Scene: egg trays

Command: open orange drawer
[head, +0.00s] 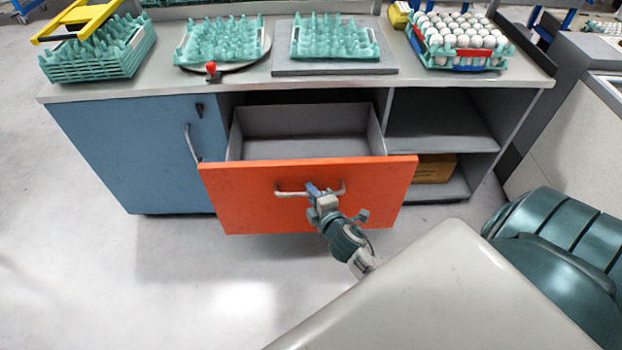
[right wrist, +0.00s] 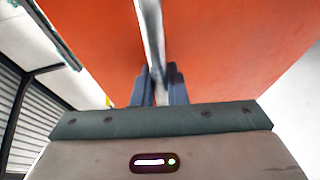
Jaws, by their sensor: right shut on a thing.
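The orange drawer (head: 240,200) is pulled out of the workbench, and its grey inside (head: 290,147) shows empty. Its metal bar handle (head: 285,193) is on the front panel. My right gripper (head: 316,190) is shut on the handle. In the right wrist view the two dark fingers (right wrist: 159,88) hold the handle bar (right wrist: 151,35) between them, in front of the orange panel (right wrist: 230,45). My left gripper is not in view.
A blue cabinet door (head: 140,150) is closed on the left, and open shelves (head: 440,130) are on the right. On the worktop (head: 240,84) stand green egg trays (head: 95,65) and a tray of white eggs (head: 460,60). The floor in front is clear.

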